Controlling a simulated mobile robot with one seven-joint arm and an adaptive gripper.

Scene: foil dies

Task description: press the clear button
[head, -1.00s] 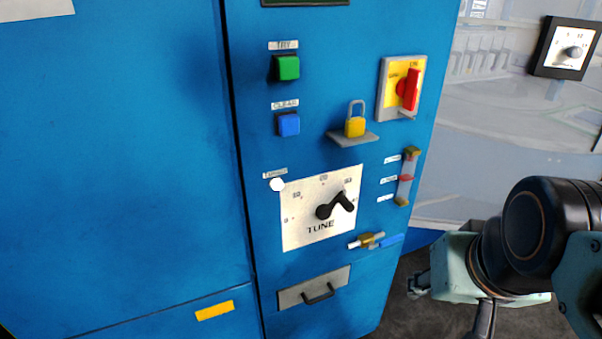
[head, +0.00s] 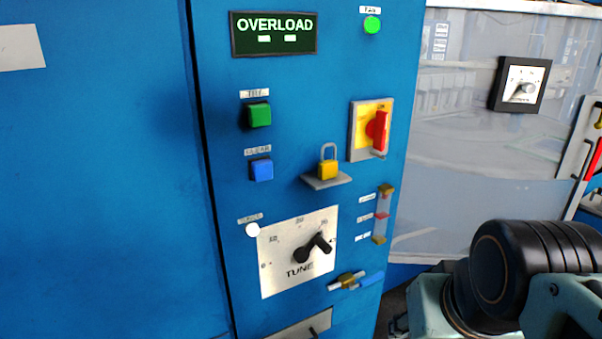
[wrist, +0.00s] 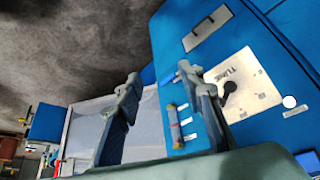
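The clear button is a blue square button (head: 261,169) under a small label reading CLEAR, on the blue cabinet front. In the head view my arm is at the lower right, right of the cabinet and well away from the button; the fingers there are mostly cut off or hidden.
An OVERLOAD display (head: 274,33) is lit, and a green lamp (head: 372,25) is at the top right. A red switch handle (head: 379,131) sits on a yellow plate. The TUNE dial (head: 303,253) and a sight tube (head: 382,215) are lower. A drawer-like handle (wrist: 207,24) shows in the wrist view.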

